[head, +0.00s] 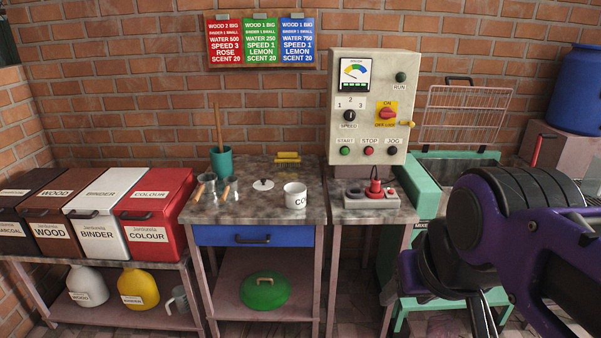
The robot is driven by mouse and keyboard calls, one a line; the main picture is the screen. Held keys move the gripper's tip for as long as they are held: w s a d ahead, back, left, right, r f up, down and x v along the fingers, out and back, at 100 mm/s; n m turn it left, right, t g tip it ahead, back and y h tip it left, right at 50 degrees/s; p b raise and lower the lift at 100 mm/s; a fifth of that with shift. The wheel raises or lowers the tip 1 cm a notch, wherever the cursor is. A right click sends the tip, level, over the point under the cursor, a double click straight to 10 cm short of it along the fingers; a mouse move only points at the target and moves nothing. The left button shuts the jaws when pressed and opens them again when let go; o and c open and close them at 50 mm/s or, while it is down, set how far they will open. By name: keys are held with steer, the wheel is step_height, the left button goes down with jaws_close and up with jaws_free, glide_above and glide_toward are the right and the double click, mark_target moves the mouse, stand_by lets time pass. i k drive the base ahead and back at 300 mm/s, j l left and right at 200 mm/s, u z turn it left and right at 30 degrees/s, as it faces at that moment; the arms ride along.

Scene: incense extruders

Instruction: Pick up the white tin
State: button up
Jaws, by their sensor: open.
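The white tin (296,197) stands upright on the grey stone-topped table, near its front right corner. Its front has dark lettering starting "CO", and the rest of the word is out of sight around the side. My gripper (484,316) is low at the right, partly cut off by the bottom edge and partly hidden by my arm. It is open, well to the right of the tin and apart from it.
Left of the tin are a small white lid (263,184), metal cups (230,188) and a teal holder (222,162). A teal machine (417,187) stands between the tables and my arm.

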mark_target(295, 196)
steer(key=z, duration=1.05)
steer(key=u, duration=1.35)
steer(key=i+j+z, duration=0.35)
steer(key=i+j, duration=0.15)
steer(key=j, duration=0.15)
steer(key=i+j+z, duration=0.15)
steer(key=j, duration=0.2)
steer(key=i+j+z, duration=0.2)
steer(key=i+j, duration=0.05)
steer(key=j, duration=0.1)
